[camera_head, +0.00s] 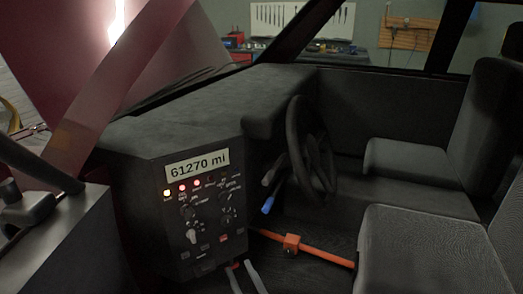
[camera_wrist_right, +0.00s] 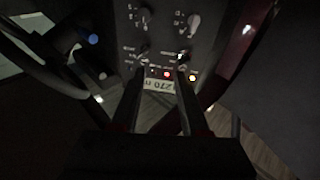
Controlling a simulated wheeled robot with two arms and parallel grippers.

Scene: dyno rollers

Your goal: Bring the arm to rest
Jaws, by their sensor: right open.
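My right gripper (camera_wrist_right: 160,74) shows its two dark fingers apart, with nothing between them, in the right wrist view. Two grey finger-like prongs that look like the right gripper (camera_head: 242,268) show low in the head view, in front of the lower console. The console (camera_head: 210,220) carries knobs, small lit lamps and a mileage label (camera_head: 197,164) reading 61270 mi. In the right wrist view the console (camera_wrist_right: 165,45) appears upside down beyond the fingers. I cannot tell how far the fingertips are from it. My left gripper is not in view.
A steering wheel (camera_head: 308,150) and a blue-tipped stalk (camera_head: 268,205) stand right of the console. An orange bar (camera_head: 330,256) crosses low down towards the seats. Two dark seats (camera_head: 415,250) fill the right side. A red pillar (camera_head: 120,85) slants across the left.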

